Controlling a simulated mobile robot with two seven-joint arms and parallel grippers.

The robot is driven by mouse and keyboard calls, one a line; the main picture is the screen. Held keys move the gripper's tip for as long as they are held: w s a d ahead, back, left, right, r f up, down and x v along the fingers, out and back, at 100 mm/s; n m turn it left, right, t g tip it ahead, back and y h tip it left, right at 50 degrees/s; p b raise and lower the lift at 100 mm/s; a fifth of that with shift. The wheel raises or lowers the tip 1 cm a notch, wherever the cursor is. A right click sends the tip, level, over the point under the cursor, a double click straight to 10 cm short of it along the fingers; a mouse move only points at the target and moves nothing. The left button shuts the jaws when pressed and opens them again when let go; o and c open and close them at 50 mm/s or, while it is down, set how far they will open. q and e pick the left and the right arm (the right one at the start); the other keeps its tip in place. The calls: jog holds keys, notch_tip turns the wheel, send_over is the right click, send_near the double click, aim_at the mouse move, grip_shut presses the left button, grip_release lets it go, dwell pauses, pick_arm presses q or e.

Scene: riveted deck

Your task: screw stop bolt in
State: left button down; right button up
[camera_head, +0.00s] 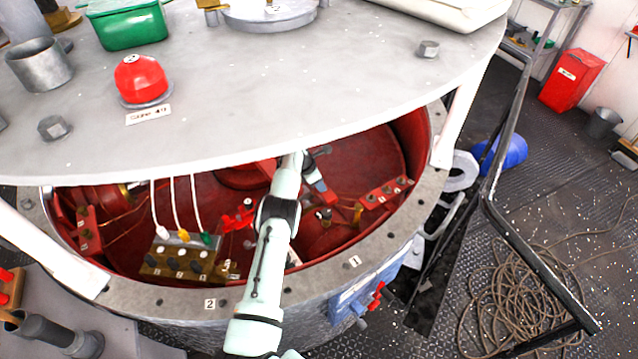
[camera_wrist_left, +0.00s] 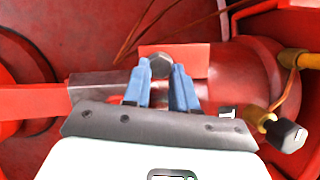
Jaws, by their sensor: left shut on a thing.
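The stop bolt (camera_wrist_left: 160,66) shows in the left wrist view as a grey hexagonal head between the blue fingertips of my left gripper (camera_wrist_left: 161,80). The gripper is shut on it. Behind the head is a red block (camera_wrist_left: 195,58); how far the bolt is in it is hidden. In the head view my left gripper (camera_head: 318,186) reaches under the pale round cover into the red-lined drum, and the bolt cannot be made out there. My right gripper is not in view.
The pale cover (camera_head: 250,110) hangs over the drum's grey rim (camera_head: 315,276), leaving a low opening around my arm. A terminal block (camera_head: 178,255) with several wires stands left of the arm. A valve with a dark knob (camera_wrist_left: 287,135) sits right of the gripper.

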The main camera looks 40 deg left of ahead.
pick_arm(q)
jog(key=shift+w+r, duration=0.1)
jog(key=shift+r, duration=0.05)
dwell(0.5)
jog(key=c, duration=0.9)
grip_release()
jog(key=b+v, duration=0.1)
jog(key=v, duration=1.2)
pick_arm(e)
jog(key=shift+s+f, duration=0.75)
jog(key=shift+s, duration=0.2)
pick_arm(q)
jog(key=shift+a, duration=0.15)
